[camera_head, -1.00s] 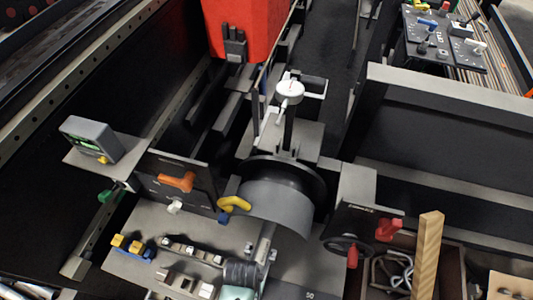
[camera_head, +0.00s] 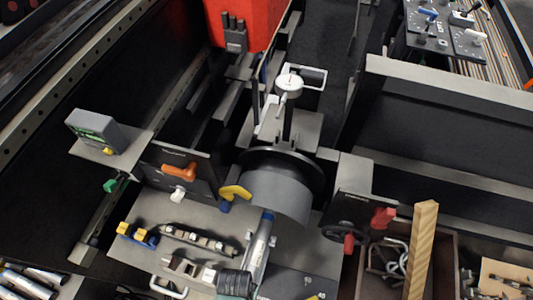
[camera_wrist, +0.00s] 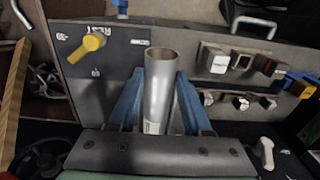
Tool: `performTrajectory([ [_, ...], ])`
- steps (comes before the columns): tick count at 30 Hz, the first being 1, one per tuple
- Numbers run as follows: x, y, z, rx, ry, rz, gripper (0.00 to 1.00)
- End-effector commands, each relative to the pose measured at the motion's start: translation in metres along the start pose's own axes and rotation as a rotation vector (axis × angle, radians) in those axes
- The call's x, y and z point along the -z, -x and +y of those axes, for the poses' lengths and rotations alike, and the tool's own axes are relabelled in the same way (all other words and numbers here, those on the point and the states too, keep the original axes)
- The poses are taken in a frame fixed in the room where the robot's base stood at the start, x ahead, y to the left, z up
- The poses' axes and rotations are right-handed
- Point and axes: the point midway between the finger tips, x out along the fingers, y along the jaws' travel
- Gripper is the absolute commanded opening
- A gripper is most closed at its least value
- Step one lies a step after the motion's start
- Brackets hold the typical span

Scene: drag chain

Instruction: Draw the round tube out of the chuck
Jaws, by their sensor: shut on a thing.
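The round tube (camera_head: 257,250) is a silver pipe at the lower middle of the head view. Its upper end lies at the lower edge of the grey chuck drum (camera_head: 278,192); I cannot tell whether any of it is inside. My gripper (camera_wrist: 160,95) shows in the wrist view with two blue fingers shut on the tube (camera_wrist: 158,90), one on each side. The tube's open mouth sticks up past the fingertips, and its other end is hidden behind the grey gripper bar. The chuck is out of the wrist view.
A dial gauge (camera_head: 289,84) stands behind the chuck. A yellow lever (camera_head: 234,192) and an orange lever (camera_head: 180,172) sit left of it, red handles (camera_head: 383,217) right. A wooden bar (camera_head: 423,250) rises from a bin of metal parts. Clamps (camera_head: 198,242) lie on the plate.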

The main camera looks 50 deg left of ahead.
Motion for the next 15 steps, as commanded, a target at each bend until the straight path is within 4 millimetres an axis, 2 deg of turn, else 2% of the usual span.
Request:
performTrajectory([
  [14,-0.007,0.0017,-0.0003,0.001,-0.001,0.002,0.0],
  [15,-0.007,0.0017,-0.0003,0.001,0.0,0.002,0.56],
])
